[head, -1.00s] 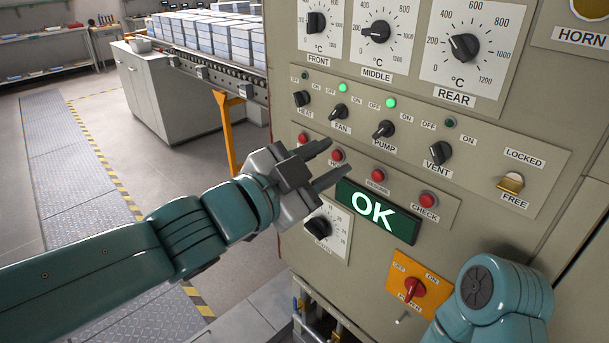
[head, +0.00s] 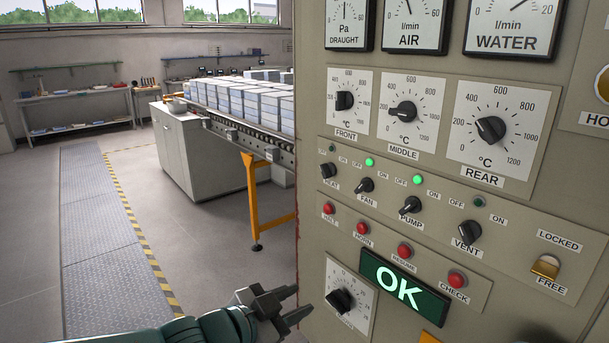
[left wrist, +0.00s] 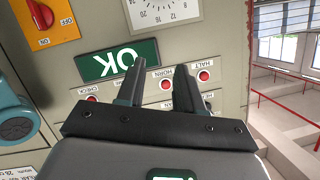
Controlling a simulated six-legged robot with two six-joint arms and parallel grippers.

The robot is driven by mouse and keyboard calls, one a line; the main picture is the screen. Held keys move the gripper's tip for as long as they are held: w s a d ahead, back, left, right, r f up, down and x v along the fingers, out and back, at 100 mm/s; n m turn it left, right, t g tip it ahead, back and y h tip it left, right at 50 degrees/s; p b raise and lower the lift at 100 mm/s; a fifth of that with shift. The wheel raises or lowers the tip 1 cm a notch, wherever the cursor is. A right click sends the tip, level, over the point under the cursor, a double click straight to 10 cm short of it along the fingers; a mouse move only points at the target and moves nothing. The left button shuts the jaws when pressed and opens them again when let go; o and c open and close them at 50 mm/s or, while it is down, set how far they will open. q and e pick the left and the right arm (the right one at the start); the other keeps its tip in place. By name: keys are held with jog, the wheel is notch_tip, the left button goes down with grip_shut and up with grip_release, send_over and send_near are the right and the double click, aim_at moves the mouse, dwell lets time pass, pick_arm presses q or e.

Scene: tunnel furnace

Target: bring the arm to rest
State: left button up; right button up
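My left arm, teal with a grey gripper (head: 304,300), is low in the head view, near the left edge of the control panel (head: 315,215). The two fingers are apart with nothing between them, and they look clear of the panel. In the left wrist view the open fingers (left wrist: 160,70) point at the panel, beside the lit OK sign (left wrist: 117,60) and the red HORN and HALT buttons. A teal link of my other arm (left wrist: 15,120) shows at the left of the wrist view. My right gripper is out of view.
The panel has temperature dials, a row of knobs with two green lamps (head: 369,162) lit, red buttons, a green OK sign (head: 403,287) and a brass latch (head: 546,267) by LOCKED and FREE. A conveyor (head: 250,140) with stacked blocks stands behind. The floor at left is free.

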pick_arm(q)
jog(key=s+a+f+n+g+y, duration=0.1)
jog(key=s+a+f+n, duration=0.15)
jog(key=f, duration=0.65)
jog(key=s+a+f+n+g+y, duration=0.2)
jog(key=a+f+n, duration=0.1)
jog(key=f, duration=0.7)
jog(key=s+a+f+n+g+y, duration=0.1)
jog(key=s+a+f+n, duration=0.15)
jog(key=f, duration=0.65)
jog(key=s+a+f+n+g+y, duration=0.1)
jog(key=s+f+n+g, duration=0.2)
jog(key=s+f, duration=0.3)
jog(key=s+a+f+n+g+y, duration=0.1)
jog(key=s+f+n+g, duration=0.2)
jog(key=s, duration=0.9)
notch_tip(320, 180, down, 4)
jog(key=shift+a+r+n, duration=0.25)
jog(key=shift+a+n, duration=0.1)
jog(key=shift+n, duration=0.45)
